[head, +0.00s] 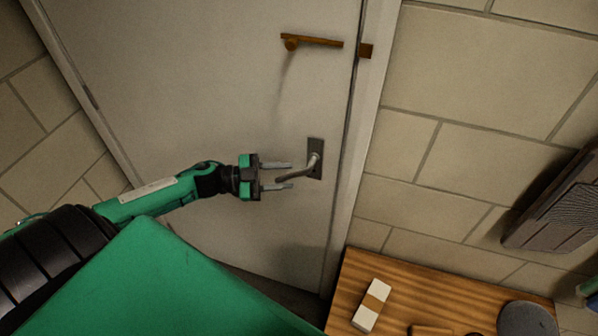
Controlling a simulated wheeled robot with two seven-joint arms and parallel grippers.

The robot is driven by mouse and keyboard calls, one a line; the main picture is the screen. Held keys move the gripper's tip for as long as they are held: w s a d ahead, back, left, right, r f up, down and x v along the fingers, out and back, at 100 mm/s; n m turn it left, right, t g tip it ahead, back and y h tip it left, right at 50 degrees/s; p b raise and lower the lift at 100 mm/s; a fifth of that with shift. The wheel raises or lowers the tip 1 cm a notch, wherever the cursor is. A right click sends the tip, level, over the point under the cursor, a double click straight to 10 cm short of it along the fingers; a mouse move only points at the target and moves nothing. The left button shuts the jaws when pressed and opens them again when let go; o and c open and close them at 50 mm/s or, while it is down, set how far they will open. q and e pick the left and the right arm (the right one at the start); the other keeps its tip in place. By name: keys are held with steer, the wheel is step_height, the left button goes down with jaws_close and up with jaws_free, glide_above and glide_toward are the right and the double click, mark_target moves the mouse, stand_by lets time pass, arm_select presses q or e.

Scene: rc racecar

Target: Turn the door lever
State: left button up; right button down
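The door lever (300,171) is a grey metal handle on a dark plate (316,158), on the right side of the pale door (220,90). The lever's free end points left and slightly down. My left gripper (278,176) comes in from the left, with its two fingers apart and pointing right. The lever's free end lies between or just in front of the fingertips. I cannot tell whether the fingers touch it. My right gripper is not in the head view.
An orange-brown latch bar (315,40) is on the door above the lever, with a catch (366,50) on the frame. A wooden table (400,275) at the lower right holds a white block (364,316) with a brown band. A brick wall (480,75) is at right.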

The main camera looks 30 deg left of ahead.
arm_select(q)
steer(key=shift+p+x, duration=0.5)
steer(key=shift+x, duration=1.7)
steer(key=shift+c, duration=0.3)
jaws_close()
